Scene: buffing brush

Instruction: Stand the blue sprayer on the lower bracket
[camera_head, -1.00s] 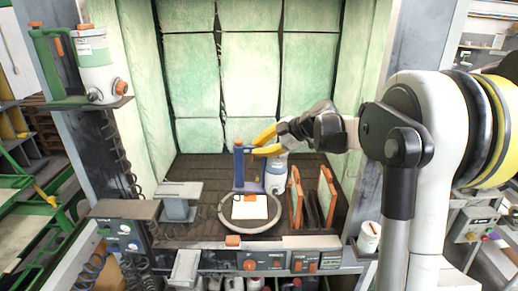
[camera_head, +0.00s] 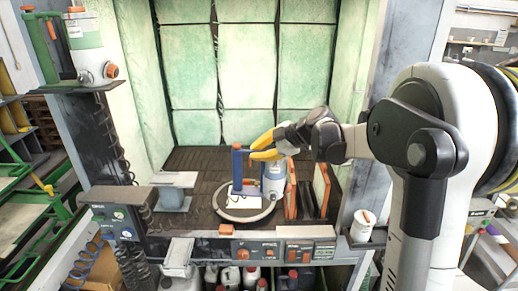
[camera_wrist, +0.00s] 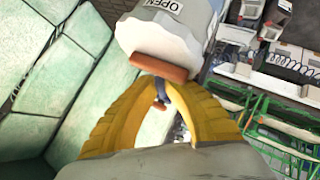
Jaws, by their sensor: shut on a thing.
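The blue sprayer has a blue upright handle (camera_head: 237,168) with an orange top and a white canister (camera_head: 274,181) beside it. It is upright in the booth, over the back of the round turntable (camera_head: 222,213). My gripper (camera_head: 262,147) has yellow fingers shut on the sprayer near its top. In the wrist view the fingers (camera_wrist: 163,88) meet around a narrow bluish part, below the white body (camera_wrist: 165,38) with its orange band; the exact contact is hidden. The lower bracket (camera_head: 112,196) is a dark shelf at the booth's left front, with nothing standing on it.
A green sprayer (camera_head: 88,45) stands on the upper bracket (camera_head: 84,88) at the left. A small grey stand (camera_head: 173,198) is left of the turntable. Orange-edged panels (camera_head: 320,188) stand right of the sprayer. A control panel (camera_head: 283,250) runs along the front.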

